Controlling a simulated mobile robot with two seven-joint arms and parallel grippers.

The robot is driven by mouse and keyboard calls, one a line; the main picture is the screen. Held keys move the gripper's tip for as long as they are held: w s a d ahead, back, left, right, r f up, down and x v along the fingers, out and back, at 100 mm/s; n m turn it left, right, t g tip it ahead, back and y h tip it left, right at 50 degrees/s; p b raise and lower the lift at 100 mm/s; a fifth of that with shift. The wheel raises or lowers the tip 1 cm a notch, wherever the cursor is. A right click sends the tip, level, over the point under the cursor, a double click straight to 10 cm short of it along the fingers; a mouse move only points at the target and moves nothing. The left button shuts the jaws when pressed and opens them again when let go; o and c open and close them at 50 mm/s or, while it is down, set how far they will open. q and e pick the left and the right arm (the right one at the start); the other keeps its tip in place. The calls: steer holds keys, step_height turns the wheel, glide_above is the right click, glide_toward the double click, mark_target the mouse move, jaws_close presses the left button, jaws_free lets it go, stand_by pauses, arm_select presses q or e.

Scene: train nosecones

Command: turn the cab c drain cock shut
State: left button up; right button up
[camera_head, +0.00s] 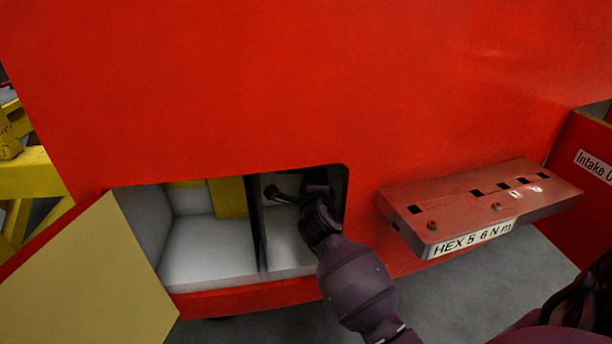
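A dark drain cock handle (284,196), with a rounded end at its left, sits inside the right bay of an open compartment low in the red nosecone (250,90). My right gripper (314,190) reaches into this bay, just right of the handle. Its fingers are dark against the dark interior, so I cannot tell whether they touch the handle or whether they are open or shut. My wrist hides the right part of the bay. No cab letter is readable near the cock. My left gripper is not in view.
A dark divider (256,225) separates the bay from an empty-looking white left bay (210,252). An open hatch door (90,285) hangs at the lower left. A red tool shelf (480,205) marked "HEX 5-6 N m" juts out at right. A yellow frame (30,178) stands far left.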

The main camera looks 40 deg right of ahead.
steer(key=shift+x, duration=1.4)
jaws_close()
